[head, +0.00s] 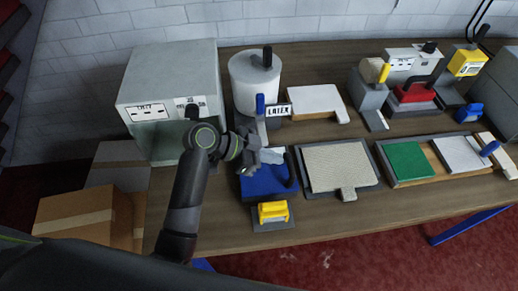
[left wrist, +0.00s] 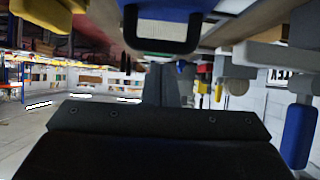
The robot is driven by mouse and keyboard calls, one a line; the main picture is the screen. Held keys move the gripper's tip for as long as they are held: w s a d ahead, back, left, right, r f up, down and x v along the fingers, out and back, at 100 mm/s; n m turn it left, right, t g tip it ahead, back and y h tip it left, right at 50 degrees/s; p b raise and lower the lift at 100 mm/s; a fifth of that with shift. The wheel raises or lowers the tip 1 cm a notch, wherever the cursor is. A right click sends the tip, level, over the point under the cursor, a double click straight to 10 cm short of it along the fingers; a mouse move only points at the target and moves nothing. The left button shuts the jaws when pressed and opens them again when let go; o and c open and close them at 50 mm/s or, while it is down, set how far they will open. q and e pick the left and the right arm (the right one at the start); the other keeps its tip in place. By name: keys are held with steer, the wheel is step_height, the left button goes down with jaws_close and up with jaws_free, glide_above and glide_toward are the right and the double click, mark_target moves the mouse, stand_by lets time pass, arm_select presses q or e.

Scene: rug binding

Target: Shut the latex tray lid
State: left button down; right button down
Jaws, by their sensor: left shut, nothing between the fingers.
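The latex dispenser is a white drum (head: 253,82) with a LATEX label and a blue lever (head: 260,105). In front of it sits a blue tray part (head: 262,186) with a black bar handle (head: 292,172) at its right. That handle shows large at the top of the left wrist view (left wrist: 160,45). My arm covers the back of the blue part, so I cannot tell whether a lid there is open or shut. My left gripper (head: 276,157) is shut and empty, just above the blue part beside the handle. Its closed fingers (left wrist: 162,82) point toward the handle. My right gripper is not in view.
A yellow-handled block (head: 273,213) stands in front of the blue part. A beige mat board (head: 340,167) lies close to its right. A grey cabinet (head: 172,90) stands behind my arm at left. Cardboard boxes (head: 85,217) sit left of the wooden bench.

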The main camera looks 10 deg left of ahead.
arm_select(q)
steer(key=shift+x, duration=0.9)
steer(key=shift+d+f, duration=0.15)
steer(key=shift+d, duration=0.1)
steer(key=shift+w+f, duration=0.1)
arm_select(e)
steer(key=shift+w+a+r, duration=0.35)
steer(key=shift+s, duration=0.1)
